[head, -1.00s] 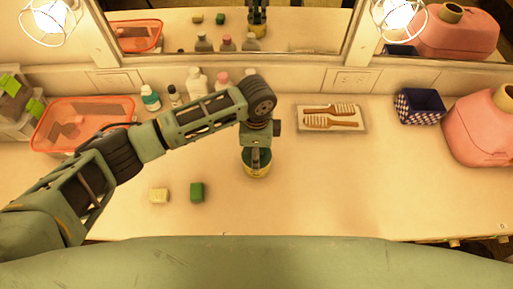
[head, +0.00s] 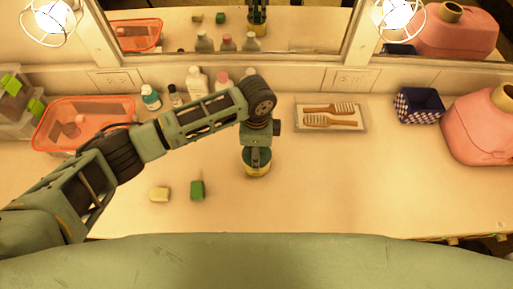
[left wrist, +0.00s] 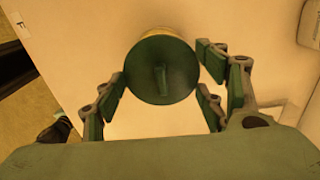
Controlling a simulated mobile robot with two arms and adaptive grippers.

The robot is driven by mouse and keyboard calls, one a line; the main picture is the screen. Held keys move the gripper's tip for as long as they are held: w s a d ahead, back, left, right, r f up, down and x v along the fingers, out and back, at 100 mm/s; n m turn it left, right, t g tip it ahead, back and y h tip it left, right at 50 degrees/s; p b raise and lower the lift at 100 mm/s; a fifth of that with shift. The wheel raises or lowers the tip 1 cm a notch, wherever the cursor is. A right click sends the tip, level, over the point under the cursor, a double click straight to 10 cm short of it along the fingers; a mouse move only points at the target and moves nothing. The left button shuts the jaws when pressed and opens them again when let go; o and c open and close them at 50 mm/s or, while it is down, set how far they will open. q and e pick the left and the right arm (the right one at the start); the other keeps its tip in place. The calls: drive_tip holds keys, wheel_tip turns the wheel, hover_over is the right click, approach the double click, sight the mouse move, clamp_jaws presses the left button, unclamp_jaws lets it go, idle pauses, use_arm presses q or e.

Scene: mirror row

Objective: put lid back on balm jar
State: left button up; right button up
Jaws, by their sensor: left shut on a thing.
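The balm jar (head: 257,170) is a short yellow pot standing upright on the counter near the middle. In the left wrist view, its round dark green lid (left wrist: 161,72) with a raised ridge lies over it, and a sliver of the yellow jar (left wrist: 161,32) shows past the far edge. My left gripper (head: 257,156) points straight down over the jar and is shut on the lid, with fingers on both sides of it. I cannot tell whether the lid touches the jar rim. My right gripper is not in view.
The right front counter is clear.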

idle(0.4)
use_arm(q)
drive_tip(key=shift+p, duration=0.35)
idle(0.8)
drive_tip(key=shift+f+p, duration=0.15)
drive_tip(key=shift+p, duration=0.45)
idle(0.6)
drive_tip(key=o, duration=0.8)
drive_tip(key=shift+o, duration=0.6)
drive_tip(key=shift+o, duration=1.3)
